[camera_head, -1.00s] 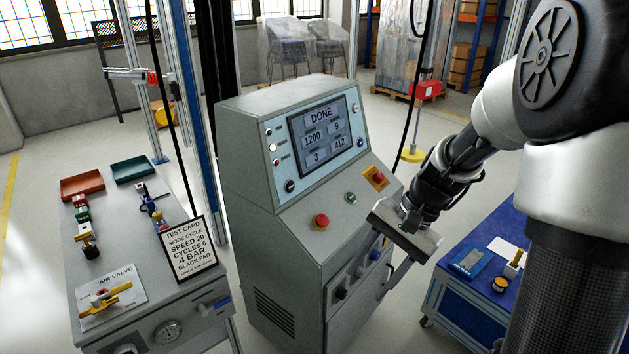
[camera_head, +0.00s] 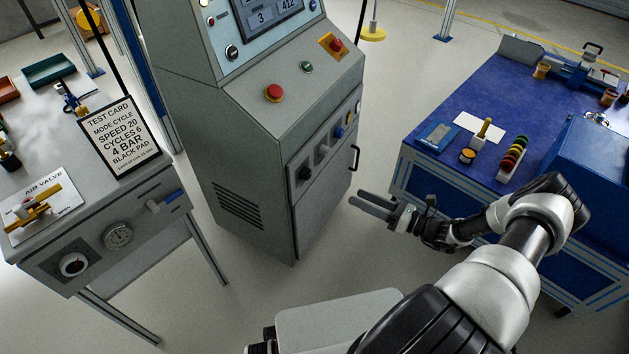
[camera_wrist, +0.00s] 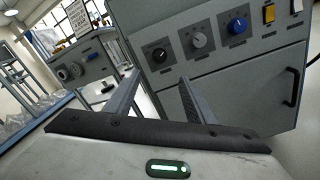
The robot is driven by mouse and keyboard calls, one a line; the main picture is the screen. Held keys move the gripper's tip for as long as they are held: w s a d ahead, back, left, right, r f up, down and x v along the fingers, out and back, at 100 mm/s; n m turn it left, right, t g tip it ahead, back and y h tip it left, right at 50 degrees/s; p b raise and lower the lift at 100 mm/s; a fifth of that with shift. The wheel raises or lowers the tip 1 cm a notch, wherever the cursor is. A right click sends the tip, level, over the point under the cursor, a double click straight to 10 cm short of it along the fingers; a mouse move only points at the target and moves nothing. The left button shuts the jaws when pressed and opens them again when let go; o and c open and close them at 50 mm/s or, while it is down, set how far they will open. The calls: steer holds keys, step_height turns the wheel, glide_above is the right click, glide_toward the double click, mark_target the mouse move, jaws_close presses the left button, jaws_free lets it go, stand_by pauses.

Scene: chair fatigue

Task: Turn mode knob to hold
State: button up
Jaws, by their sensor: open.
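The grey test cabinet's front panel carries a row of knobs. A black knob (camera_head: 305,173) is at the left, a grey knob (camera_head: 322,155) in the middle and a blue knob (camera_head: 339,132) at the right. They also show in the wrist view as the black knob (camera_wrist: 160,55), grey knob (camera_wrist: 198,41) and blue knob (camera_wrist: 238,25). Their labels are too small to read, so I cannot tell which is the mode knob. My gripper (camera_head: 357,198) is open and empty, in front of the cabinet's lower front and apart from the knobs. Its fingers (camera_wrist: 161,80) point towards the panel.
A black door handle (camera_head: 355,158) sticks out below. A red button (camera_head: 274,93) is on the sloped console. A blue bench (camera_head: 470,100) stands right, a grey table (camera_head: 60,220) with a test card (camera_head: 120,136) left.

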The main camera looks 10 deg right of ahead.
mark_target(310, 175)
steer(key=b+x, duration=0.1)
steer(key=x, duration=1.6)
steer(key=shift+b, duration=0.3)
steer(key=c, duration=1)
steer(key=shift+c, duration=0.2)
steer(key=shift+n, duration=0.4)
steer(key=n, duration=0.2)
steer(key=shift+n, duration=2.5)
